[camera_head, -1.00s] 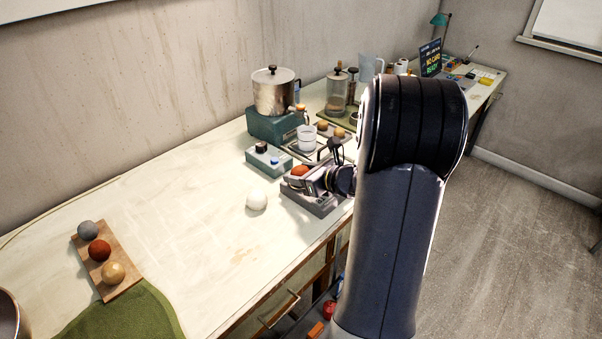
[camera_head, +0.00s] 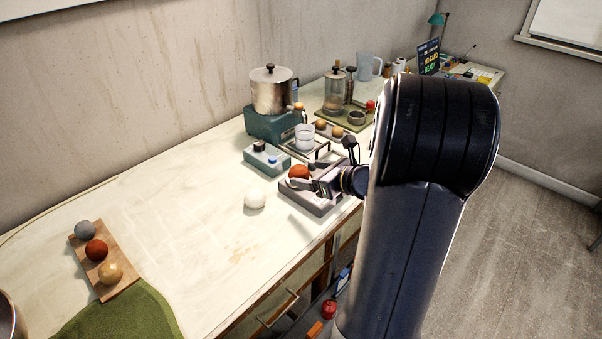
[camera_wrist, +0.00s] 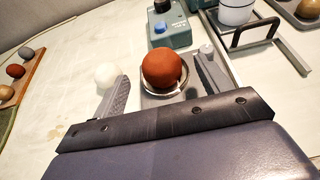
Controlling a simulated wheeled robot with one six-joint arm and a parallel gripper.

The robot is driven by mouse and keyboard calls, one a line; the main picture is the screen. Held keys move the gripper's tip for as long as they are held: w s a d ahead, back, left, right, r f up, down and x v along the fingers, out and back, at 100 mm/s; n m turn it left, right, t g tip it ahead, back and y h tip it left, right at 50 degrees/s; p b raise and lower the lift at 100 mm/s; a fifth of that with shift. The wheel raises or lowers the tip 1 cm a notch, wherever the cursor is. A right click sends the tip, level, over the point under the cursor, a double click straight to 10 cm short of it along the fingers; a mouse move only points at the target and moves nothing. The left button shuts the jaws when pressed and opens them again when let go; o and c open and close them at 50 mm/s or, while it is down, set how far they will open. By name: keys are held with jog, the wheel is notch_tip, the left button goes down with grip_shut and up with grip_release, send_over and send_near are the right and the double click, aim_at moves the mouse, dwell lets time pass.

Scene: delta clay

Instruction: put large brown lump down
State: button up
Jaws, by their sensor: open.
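The large brown lump (camera_head: 299,172), a reddish-brown ball, rests on a small round pale dish (camera_wrist: 184,94) on a grey tray-like base (camera_head: 325,208) near the table's front edge. In the wrist view the lump (camera_wrist: 163,68) sits ahead of my gripper (camera_wrist: 163,70), between the lines of its two spread fingers. A gap shows on each side, so the fingers do not hold it. In the head view my gripper (camera_head: 306,185) is just right of the lump, low over the base. The lump's underside is hidden.
A white ball (camera_head: 255,199) lies left of the base. A teal box with knobs (camera_head: 266,160), a white cup (camera_head: 305,138) and a metal pot (camera_head: 272,92) stand behind. A wooden board (camera_head: 122,249) with three balls lies at left.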

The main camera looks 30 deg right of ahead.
aim_at(306, 173)
jog(key=v, duration=0.7)
jog(key=x, duration=1.2)
jog(key=shift+f, duration=0.2)
jog(key=shift+s+r+p, duration=0.1)
jog(key=shift+r+p, duration=0.15)
jog(key=shift+p, duration=0.2)
jog(key=shift+f, duration=0.1)
